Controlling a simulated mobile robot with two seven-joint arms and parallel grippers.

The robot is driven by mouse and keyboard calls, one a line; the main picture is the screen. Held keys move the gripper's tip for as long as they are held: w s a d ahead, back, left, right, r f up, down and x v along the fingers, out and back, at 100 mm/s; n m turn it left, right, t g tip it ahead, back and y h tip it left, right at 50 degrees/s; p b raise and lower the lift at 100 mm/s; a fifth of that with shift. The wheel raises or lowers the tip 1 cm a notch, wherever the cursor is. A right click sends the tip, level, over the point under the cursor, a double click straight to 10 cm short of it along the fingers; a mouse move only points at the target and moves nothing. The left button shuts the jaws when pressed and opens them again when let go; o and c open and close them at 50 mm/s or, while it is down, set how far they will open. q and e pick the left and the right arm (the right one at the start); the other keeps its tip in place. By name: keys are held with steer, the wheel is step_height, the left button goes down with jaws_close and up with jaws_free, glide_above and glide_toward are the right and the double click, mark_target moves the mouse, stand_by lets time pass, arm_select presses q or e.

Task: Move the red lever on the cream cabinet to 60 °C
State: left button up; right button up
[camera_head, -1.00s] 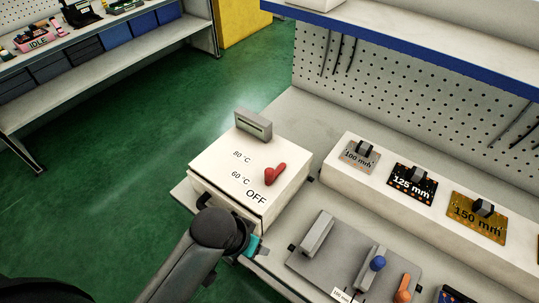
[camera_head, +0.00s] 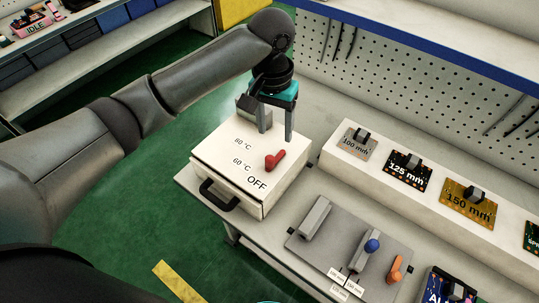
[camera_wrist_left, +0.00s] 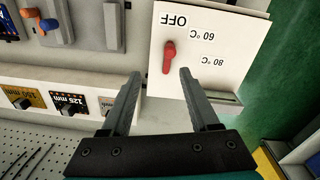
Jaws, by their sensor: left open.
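The cream cabinet (camera_head: 225,170) stands on the bench in the head view, with OFF, 60 °C and 80 °C marked on its top. The red lever (camera_head: 274,160) lies beside these marks, its lower end nearest OFF; I cannot tell its exact setting. My left gripper (camera_head: 277,136) is open above the cabinet's far end, pointing down, with its fingers behind the lever in this view. In the left wrist view the red lever (camera_wrist_left: 168,57) shows beyond the open fingertips (camera_wrist_left: 160,74), in the gap between them, with nothing held.
To the right are a grey fixture plate (camera_head: 340,245) with knobs and a white ledge (camera_head: 345,160) bearing labelled boards. A pegboard stands behind.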

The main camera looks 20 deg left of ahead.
mark_target(270, 158)
arm_select(q)
steer(key=shift+n, duration=0.3)
steer(key=f, duration=0.4)
steer(key=a+f+b, duration=0.1)
steer(key=f, duration=0.8)
steer(key=shift+w+a+f, duration=0.1)
steer(key=shift+w+a, duration=0.1)
steer(key=shift+w, duration=0.2)
steer(key=shift+c, duration=0.3)
jaws_close()
stand_by(0.4)
